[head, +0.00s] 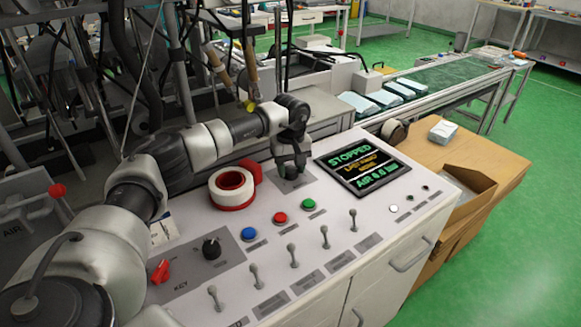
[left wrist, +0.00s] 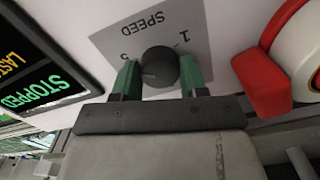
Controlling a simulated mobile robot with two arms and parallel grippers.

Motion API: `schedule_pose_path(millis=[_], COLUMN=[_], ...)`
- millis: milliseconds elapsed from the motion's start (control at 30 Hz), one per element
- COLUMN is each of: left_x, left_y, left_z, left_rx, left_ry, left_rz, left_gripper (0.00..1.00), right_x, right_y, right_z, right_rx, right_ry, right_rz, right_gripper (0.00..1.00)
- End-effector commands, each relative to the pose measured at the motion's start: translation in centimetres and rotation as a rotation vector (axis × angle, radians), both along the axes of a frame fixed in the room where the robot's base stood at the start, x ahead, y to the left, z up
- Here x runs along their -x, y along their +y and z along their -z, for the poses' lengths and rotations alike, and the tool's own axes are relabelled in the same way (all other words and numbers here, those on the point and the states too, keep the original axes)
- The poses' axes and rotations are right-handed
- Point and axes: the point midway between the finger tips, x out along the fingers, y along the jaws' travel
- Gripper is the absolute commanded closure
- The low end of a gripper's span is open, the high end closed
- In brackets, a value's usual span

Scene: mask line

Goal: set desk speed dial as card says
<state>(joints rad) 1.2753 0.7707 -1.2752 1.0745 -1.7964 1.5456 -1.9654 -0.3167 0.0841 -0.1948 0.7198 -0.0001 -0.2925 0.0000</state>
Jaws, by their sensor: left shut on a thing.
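The speed dial (left wrist: 160,66) is a round dark knob on a grey plate (left wrist: 205,35) marked SPEED, seen upside down in the left wrist view. A 1 shows at its right and what looks like a 5 at its left; the pointer's setting is hard to read. My left gripper (left wrist: 159,80) has its green-lined fingers on both sides of the knob, shut on it. In the head view my left gripper (head: 291,172) reaches down onto the desk and hides the dial. A small white card (head: 163,229) lies at the desk's left; its print is too small to read.
The desk screen (head: 362,165) reads STOPPED and an AIR line. A white tape roll with red (head: 231,187) sits left of the gripper. Blue (head: 249,233), red (head: 280,217) and green buttons (head: 309,203), several toggles and a black knob (head: 211,247) stand in front.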

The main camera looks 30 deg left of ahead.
Motion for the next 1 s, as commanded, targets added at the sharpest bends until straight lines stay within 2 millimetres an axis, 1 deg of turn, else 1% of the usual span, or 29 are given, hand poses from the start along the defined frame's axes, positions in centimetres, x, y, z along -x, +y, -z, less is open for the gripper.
schedule_pose_path(millis=[100, 133, 267, 300, 533, 667, 767, 1000], left_x=[-0.1, 0.0, 0.0, 0.0, 0.0, -0.1, -0.1, -0.1], left_y=[0.0, 0.0, 0.0, 0.0, 0.0, 0.0, 0.0, 0.0], left_z=[-0.1, -0.1, -0.1, -0.1, -0.1, -0.9, -2.5, -7.4], left_rx=[0.0, 0.0, 0.0, 0.0, 0.0, 0.0, 0.0, 0.001], left_ry=[-0.002, -0.002, -0.002, -0.001, 0.0, -0.002, -0.004, -0.004], left_rz=[0.001, 0.001, 0.001, 0.0, 0.0, 0.0, 0.0, 0.0], left_gripper=[0.81, 0.54, 0.34, 0.32, 0.32, 0.32, 0.32, 0.32], right_x=[0.0, 0.0, 0.1, 0.1, 0.1, 0.1, 0.1, 0.2], right_y=[-0.1, -0.1, -0.1, -0.1, -0.1, -0.1, 0.0, 0.2], right_z=[0.0, 0.0, 0.0, 0.0, 0.0, 0.0, 0.0, 0.1], right_rx=[0.001, 0.001, 0.001, 0.001, 0.001, 0.0, 0.0, -0.004], right_ry=[0.001, 0.001, 0.001, 0.001, 0.001, 0.0, 0.0, -0.003], right_rz=[-0.001, -0.001, -0.001, -0.001, -0.001, -0.001, -0.001, 0.0], right_gripper=[1.0, 1.0, 1.0, 1.0, 1.0, 1.0, 1.0, 1.0])
